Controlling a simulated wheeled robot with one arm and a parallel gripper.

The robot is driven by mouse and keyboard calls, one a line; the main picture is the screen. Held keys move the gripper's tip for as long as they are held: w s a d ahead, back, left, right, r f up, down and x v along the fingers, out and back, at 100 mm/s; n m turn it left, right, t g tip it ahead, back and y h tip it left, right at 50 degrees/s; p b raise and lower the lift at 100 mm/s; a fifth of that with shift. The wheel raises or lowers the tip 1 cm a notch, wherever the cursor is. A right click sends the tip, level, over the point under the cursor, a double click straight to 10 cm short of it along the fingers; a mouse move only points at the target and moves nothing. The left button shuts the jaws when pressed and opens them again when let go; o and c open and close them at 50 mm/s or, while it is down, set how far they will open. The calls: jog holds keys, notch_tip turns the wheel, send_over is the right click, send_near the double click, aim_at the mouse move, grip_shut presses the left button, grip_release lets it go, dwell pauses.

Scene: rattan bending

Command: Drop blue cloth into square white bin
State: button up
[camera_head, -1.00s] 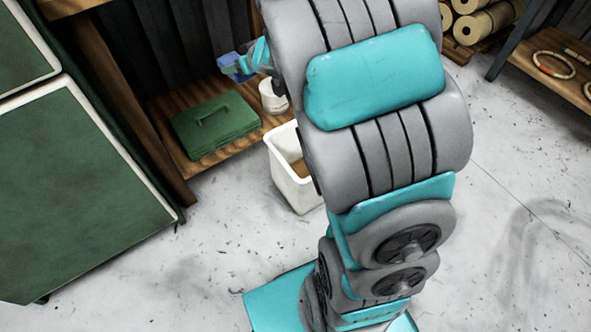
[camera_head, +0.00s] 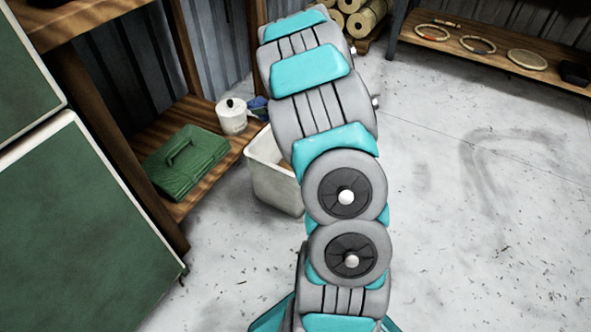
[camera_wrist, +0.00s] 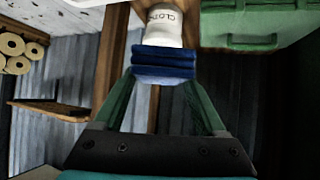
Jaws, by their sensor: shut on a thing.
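The blue cloth (camera_wrist: 163,65), a folded stack, is between the green fingers of my gripper (camera_wrist: 165,78) in the wrist view, and the gripper is shut on it. In the head view a small part of the blue cloth (camera_head: 258,104) shows just right of the white canister, above the bin's back edge; my arm hides most of the gripper there. The square white bin (camera_head: 275,188) stands upright on the floor in front of the low shelf. My arm covers its right side, and something brown shows inside it.
A white canister (camera_head: 232,118) stands on the wooden shelf; its label reads "CLOTH" in the wrist view (camera_wrist: 163,22). A green toolbox (camera_head: 187,160) is left of it. A green-topped cabinet (camera_head: 75,225) fills the left. Rolls (camera_head: 363,20) lie at the back. Floor at right is clear.

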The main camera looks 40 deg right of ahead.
jog(key=s+d+f+m+h+b, duration=0.1)
jog(key=s+d+f+b, duration=0.2)
jog(key=d+f+b, duration=0.6)
notch_tip(320, 180, down, 4)
jog(key=shift+s+d+f, duration=0.25)
jog(key=shift+s+d, duration=0.15)
jog(key=shift+d, duration=0.4)
jog(key=o, duration=1.4)
jog(key=p+v, duration=0.1)
jog(key=v, duration=0.7)
jog(key=shift+f, duration=0.1)
